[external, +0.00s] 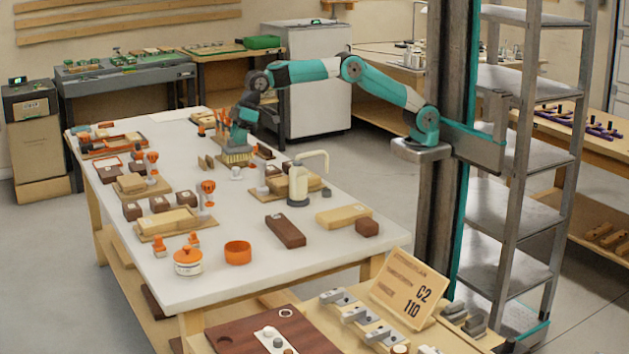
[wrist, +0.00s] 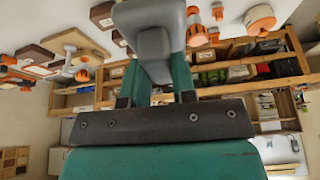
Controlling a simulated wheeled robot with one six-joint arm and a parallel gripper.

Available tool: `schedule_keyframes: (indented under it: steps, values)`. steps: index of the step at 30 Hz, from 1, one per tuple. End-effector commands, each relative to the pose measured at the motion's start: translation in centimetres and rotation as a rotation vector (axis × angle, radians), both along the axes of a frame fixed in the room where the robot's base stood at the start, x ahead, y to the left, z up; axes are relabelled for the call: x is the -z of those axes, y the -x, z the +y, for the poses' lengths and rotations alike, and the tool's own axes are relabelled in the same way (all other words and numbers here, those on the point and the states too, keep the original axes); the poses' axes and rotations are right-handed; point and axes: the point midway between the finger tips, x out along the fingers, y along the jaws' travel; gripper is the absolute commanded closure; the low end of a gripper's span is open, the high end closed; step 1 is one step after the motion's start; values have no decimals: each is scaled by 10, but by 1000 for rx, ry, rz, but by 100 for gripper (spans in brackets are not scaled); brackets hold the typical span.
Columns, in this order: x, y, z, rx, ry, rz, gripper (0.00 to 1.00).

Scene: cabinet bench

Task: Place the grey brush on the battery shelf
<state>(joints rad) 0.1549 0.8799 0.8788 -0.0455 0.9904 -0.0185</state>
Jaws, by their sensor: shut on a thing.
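My gripper (external: 240,138) is over the far part of the white workbench (external: 330,250), pointing down. In the wrist view it is shut on the grey brush (wrist: 154,45), whose smooth grey body stands out between the teal fingers. In the external view a tan bristle-like block (external: 236,158) shows just under the gripper, low over the bench; I cannot tell if it touches the top. No shelf is clearly marked as the battery shelf. A wooden shelf unit with green and dark boxes (wrist: 235,73) shows in the wrist view.
Orange clamps (external: 208,190), wooden blocks (external: 285,231) and a cream dispenser (external: 299,185) crowd the bench around the gripper. An orange ring (external: 238,252) and a lidded pot (external: 188,262) stand near the front. A grey metal rack (external: 510,190) stands at right.

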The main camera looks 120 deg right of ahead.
Motion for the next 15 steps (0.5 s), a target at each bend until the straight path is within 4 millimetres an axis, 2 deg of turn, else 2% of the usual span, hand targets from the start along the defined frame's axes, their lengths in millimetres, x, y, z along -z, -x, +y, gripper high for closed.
schedule_keyframes:
  steps: [5, 8, 15]
  values:
    - [26, 15, 30, -18, -8, 4, 100]
    - [50, 33, 53, -29, -11, 6, 100]
    - [99, 99, 100, -62, -9, 2, 100]
